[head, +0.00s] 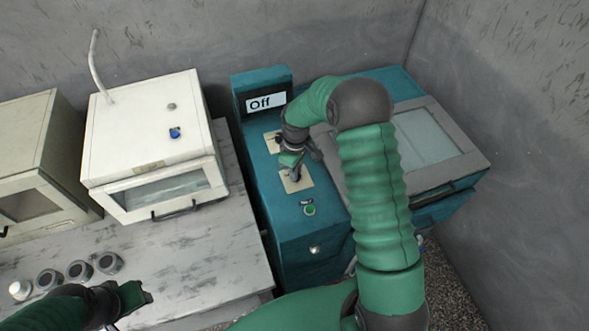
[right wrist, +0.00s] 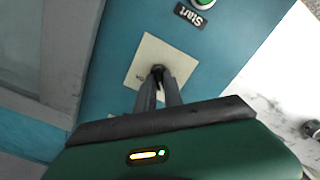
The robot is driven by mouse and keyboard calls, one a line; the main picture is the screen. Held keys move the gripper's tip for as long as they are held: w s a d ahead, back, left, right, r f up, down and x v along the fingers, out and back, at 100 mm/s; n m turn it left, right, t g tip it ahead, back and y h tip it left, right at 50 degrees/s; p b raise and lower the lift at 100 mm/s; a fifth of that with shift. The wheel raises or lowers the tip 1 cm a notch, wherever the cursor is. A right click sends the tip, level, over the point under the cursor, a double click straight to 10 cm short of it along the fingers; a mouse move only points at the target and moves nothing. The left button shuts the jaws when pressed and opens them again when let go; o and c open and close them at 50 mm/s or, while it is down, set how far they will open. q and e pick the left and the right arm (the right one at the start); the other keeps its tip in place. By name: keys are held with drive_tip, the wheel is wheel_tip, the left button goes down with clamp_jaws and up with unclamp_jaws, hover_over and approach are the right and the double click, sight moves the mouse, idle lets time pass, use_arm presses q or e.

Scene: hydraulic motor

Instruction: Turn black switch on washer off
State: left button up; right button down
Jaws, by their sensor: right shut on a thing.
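The teal washer (head: 312,232) stands right of the table, with a sign (head: 266,101) on it that reads "Off". My right gripper (head: 294,174) is over a cream switch plate (head: 302,185) on the washer's top panel. In the right wrist view, the fingers (right wrist: 158,84) are closed around the black switch (right wrist: 157,71) on its cream plate (right wrist: 168,52). The fingers hide much of the switch, so its exact setting is hard to tell. My left gripper (head: 130,297) is low at the left, over the table, away from the washer; its jaws are unclear.
A green start button (head: 309,210) sits near the plate; it also shows in the right wrist view (right wrist: 205,3). A white oven-like box (head: 146,125) and several small round parts (head: 79,270) are on the table (head: 215,255). A grey-framed lid (head: 455,138) is at the right.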

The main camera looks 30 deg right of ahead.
drive_tip(key=shift+s+d+n, duration=0.1)
drive_tip(key=shift+s+n, duration=0.15)
drive_tip(key=shift+n, duration=0.25)
drive_tip(key=c, duration=1.7)
unclamp_jaws()
drive_tip(key=shift+o, duration=1.2)
drive_tip(key=shift+d, duration=0.1)
drive_tip(key=shift+w+r, duration=0.1)
drive_tip(key=shift+r, duration=0.05)
wheel_tip(320, 180, up, 16)
drive_tip(key=b, duration=0.1)
drive_tip(key=shift+r+b, duration=0.25)
drive_tip(key=shift+b, duration=0.15)
